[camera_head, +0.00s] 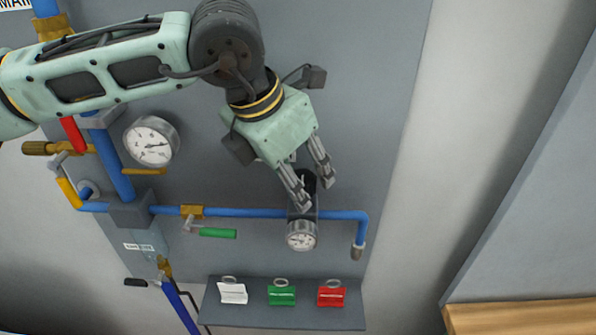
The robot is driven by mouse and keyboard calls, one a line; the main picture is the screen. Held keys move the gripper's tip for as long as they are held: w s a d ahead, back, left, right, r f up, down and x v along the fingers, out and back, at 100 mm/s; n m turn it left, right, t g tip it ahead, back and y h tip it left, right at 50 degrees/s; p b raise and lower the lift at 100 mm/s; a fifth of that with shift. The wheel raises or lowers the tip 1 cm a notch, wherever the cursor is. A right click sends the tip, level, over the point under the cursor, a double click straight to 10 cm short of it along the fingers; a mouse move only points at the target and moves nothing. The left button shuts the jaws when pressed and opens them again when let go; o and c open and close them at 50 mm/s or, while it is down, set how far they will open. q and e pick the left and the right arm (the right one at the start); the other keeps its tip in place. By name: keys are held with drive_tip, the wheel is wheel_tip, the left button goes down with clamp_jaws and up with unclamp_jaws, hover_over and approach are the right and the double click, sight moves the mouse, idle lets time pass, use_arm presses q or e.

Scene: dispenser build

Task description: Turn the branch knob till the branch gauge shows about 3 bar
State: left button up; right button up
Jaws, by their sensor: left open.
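The branch gauge (302,236) is a small white round dial on the blue branch pipe, right of the middle. Its needle is too small to read. The dark branch knob (307,181) stands just above the gauge, partly hidden by my fingers. My left gripper (318,196) comes down from the upper left. Its two fingers are open, one on each side of the knob. I cannot tell whether they touch it. My right gripper is not in view.
A larger gauge (151,141) sits at the upper left beside the vertical blue pipe. A green-handled valve (217,233) is on the branch pipe. A grey shelf (285,316) below holds white, green and red tags. A wooden surface (520,318) lies at the lower right.

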use_arm(q)
drive_tip(key=c, duration=1)
drive_tip(key=shift+f+m+b, duration=0.15)
drive_tip(key=shift+m+b, duration=0.45)
drive_tip(key=shift+b, duration=0.3)
drive_tip(key=shift+c, duration=0.2)
drive_tip(key=shift+r+m+g+h+b, duration=0.3)
drive_tip(key=shift+m+g+b, duration=0.15)
drive_tip(key=shift+m, duration=0.45)
drive_tip(key=o, duration=0.9)
drive_tip(key=shift+w, duration=0.1)
drive_tip(key=shift+c, duration=0.2)
drive_tip(key=shift+o, duration=0.9)
drive_tip(key=shift+w+f, duration=0.1)
drive_tip(key=shift+f, duration=0.05)
drive_tip(key=v, duration=1.2)
